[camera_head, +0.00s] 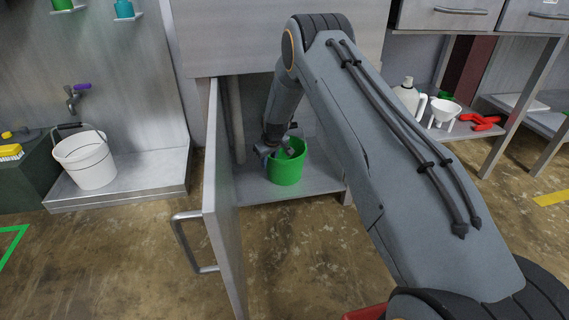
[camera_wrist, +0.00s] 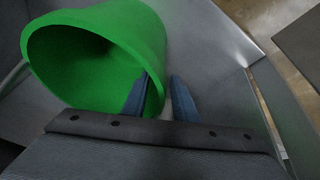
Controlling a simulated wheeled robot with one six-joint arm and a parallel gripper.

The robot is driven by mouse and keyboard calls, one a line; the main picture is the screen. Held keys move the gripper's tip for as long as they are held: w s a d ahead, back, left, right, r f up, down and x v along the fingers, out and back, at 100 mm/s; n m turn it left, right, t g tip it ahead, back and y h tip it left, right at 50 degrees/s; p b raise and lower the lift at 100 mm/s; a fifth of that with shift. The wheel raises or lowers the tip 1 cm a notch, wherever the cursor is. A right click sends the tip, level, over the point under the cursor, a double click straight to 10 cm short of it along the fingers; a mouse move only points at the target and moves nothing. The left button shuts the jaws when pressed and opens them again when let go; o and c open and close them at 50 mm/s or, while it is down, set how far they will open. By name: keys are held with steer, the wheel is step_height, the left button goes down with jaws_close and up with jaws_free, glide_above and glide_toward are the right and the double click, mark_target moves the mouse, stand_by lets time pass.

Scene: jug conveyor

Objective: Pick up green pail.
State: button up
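The green pail (camera_head: 287,172) stands upright on the floor of the open cabinet in the head view. It also shows large in the wrist view (camera_wrist: 110,50), with its mouth facing the camera. My gripper (camera_head: 283,150) is at the pail's rim. In the wrist view its two blue fingers (camera_wrist: 160,88) straddle the pail wall, one inside the mouth and one outside. A strip of green wall shows between them, with a narrow gap towards the outer finger, so the gripper looks open. The pail's far lower side is hidden.
The cabinet door (camera_head: 222,190) stands open left of my gripper, its handle (camera_head: 190,243) sticking out. A white bucket (camera_head: 88,162) stands under a tap at left.

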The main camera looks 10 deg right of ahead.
steer(key=shift+w+f, duration=0.25)
steer(key=shift+f, duration=0.35)
steer(key=shift+c, duration=0.4)
jaws_close()
steer(key=shift+r, duration=0.1)
steer(key=shift+r, duration=0.1)
